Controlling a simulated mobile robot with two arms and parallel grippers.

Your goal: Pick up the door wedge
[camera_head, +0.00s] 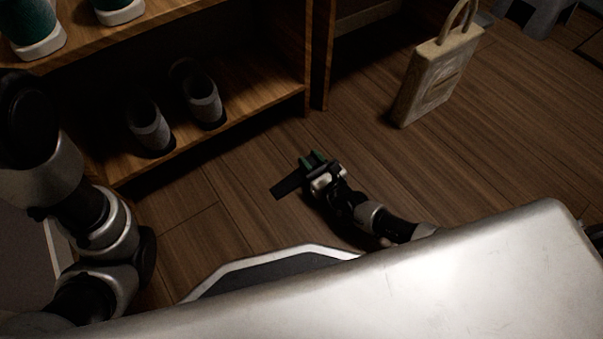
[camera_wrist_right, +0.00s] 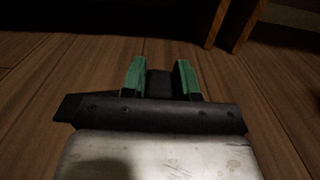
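My right gripper (camera_head: 312,160) is low over the wooden floor, with two green fingers a short way apart. In the right wrist view the fingers (camera_wrist_right: 160,80) stand on either side of a dark block (camera_wrist_right: 160,88), possibly the door wedge. I cannot tell whether they press on it. A dark flat piece (camera_head: 288,184) reaches out to the left of the gripper, and a dark end also shows in the wrist view (camera_wrist_right: 69,107). I cannot tell whether this is the wedge or part of my gripper. My left arm is at the left; its gripper is out of view.
A wooden shelf (camera_head: 245,72) at the upper left holds two grey cups or shoes (camera_head: 150,130) (camera_head: 203,100) on its lower board. A beige bag (camera_head: 438,75) stands on the floor at the upper right. The floor between the gripper and the bag is clear.

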